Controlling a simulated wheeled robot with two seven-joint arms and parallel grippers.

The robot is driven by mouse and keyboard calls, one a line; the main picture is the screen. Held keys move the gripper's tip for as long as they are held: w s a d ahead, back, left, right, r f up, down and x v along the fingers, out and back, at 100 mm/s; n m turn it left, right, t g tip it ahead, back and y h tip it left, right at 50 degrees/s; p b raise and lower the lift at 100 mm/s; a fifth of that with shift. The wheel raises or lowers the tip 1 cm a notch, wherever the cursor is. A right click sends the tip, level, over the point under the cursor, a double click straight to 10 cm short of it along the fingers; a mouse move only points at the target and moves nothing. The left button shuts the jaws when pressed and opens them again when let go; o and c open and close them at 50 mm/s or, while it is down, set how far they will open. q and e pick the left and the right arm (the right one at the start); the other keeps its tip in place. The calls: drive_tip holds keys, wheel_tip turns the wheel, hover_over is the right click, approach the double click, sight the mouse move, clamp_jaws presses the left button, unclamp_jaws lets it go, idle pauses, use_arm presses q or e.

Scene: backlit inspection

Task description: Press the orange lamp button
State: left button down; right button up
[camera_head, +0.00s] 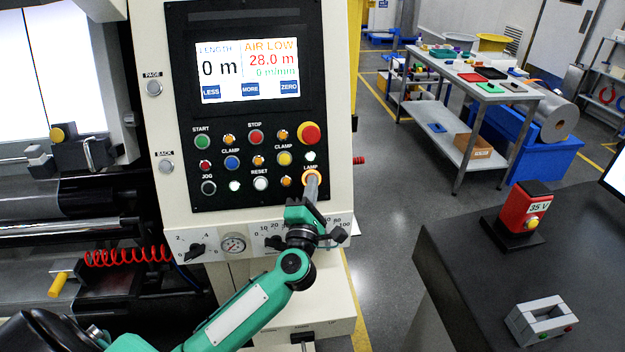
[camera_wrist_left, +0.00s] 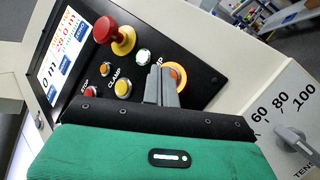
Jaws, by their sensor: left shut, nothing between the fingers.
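The orange lamp button (camera_head: 311,174) sits at the lower right of the black control panel, under the LAMP label. In the left wrist view its lit orange ring (camera_wrist_left: 177,73) shows just beyond my fingertips. My left gripper (camera_head: 311,184) is shut and empty, with its fingers pointing up at the button. The fingertips cover part of the button, and I cannot tell whether they touch it. The gripper also shows in the left wrist view (camera_wrist_left: 165,72). My right gripper is not in view.
Close by are the red mushroom button (camera_head: 309,133), a white lit button (camera_head: 310,156) and a yellow button (camera_head: 285,158). A screen (camera_head: 247,70) is above. Below are a gauge (camera_head: 233,244) and knobs. A dark table (camera_head: 470,290) stands to the right, with clear floor between.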

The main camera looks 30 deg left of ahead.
use_arm(q)
drive_tip(key=shift+w+a, duration=0.1)
idle(0.3)
drive_tip(key=shift+w+a+f, duration=0.15)
drive_tip(key=shift+w, duration=0.05)
idle(0.3)
drive_tip(key=shift+s+d+p, duration=0.2)
drive_tip(key=shift+s+p, duration=0.1)
drive_tip(key=shift+p, duration=0.25)
drive_tip(key=s+d+r+p, duration=0.2)
drive_tip(key=s+d+p, duration=0.1)
drive_tip(key=s, duration=0.1)
drive_tip(key=shift+s+d+r+p, duration=0.2)
drive_tip(key=shift+s+r+p, duration=0.05)
drive_tip(key=shift+p, duration=0.05)
